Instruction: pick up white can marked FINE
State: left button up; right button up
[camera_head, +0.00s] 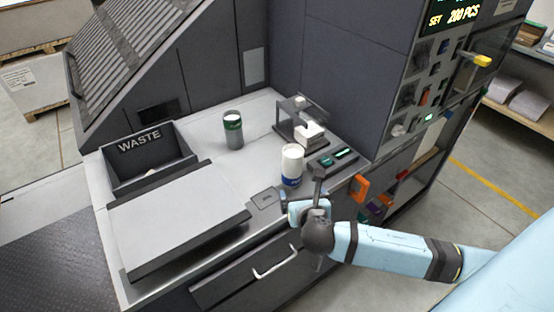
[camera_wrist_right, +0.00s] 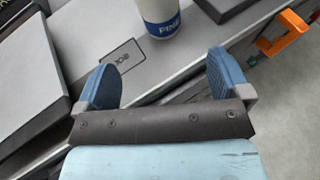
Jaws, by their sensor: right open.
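The white can marked FINE (camera_head: 291,160) stands upright on the light worktop, with a blue band low on its side. In the right wrist view its lower part, the can (camera_wrist_right: 160,14) with the letters "FINE", shows at the top edge; its top is cut off. My right gripper (camera_head: 308,207) is at the worktop's front edge, on the near side of the can and apart from it. In the wrist view the gripper (camera_wrist_right: 163,76) has its two blue fingers spread, with nothing between them. My left gripper is not in view.
A grey can (camera_head: 233,136) with a green band stands farther back. A small dark stand (camera_head: 291,130) and a dark device with a green display (camera_head: 334,160) are close behind and right of the white can. A WASTE bin (camera_head: 149,172) stands left. An orange handle (camera_head: 360,188) juts out at right.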

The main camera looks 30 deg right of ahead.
aim_at(294, 176)
jog(key=x, duration=0.7)
jog(key=shift+w+d, duration=0.2)
jog(key=shift+d, duration=0.2)
jog(key=p+x, duration=0.1)
jog(key=x, duration=0.4)
jog(key=shift+w, duration=0.45)
jog(key=c, duration=1)
jog(key=shift+c, duration=0.3)
